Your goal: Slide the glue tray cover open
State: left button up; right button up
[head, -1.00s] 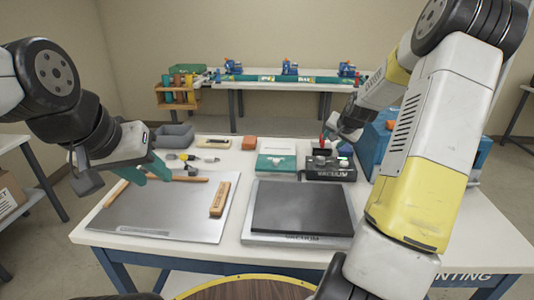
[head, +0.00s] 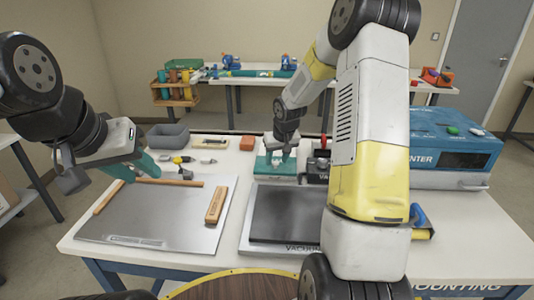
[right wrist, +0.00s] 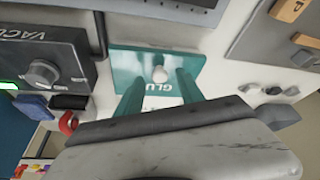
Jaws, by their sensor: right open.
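The teal glue tray (head: 262,175) stands at the back middle of the table, behind the vacuum plate. In the right wrist view its teal cover (right wrist: 128,66) carries a pale round knob (right wrist: 159,74) and part of the word GLUE. My right gripper (head: 278,160) is above the tray, pointing down; in the right wrist view its open fingers (right wrist: 158,84) are apart, with the knob showing between their tips. I cannot tell the remaining height. My left gripper (head: 136,170) is open and empty over the back left of the metal sheet.
A black-topped vacuum plate (head: 285,215) lies in front of the tray, and a vacuum control box (head: 317,168) stands right beside it. A metal sheet (head: 150,220) with wooden bars is at left. A blue printer (head: 450,150) is at right.

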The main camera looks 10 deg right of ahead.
jog(key=shift+w+f, duration=0.15)
jog(key=shift+f, duration=0.25)
grip_shut()
dwell(1.2)
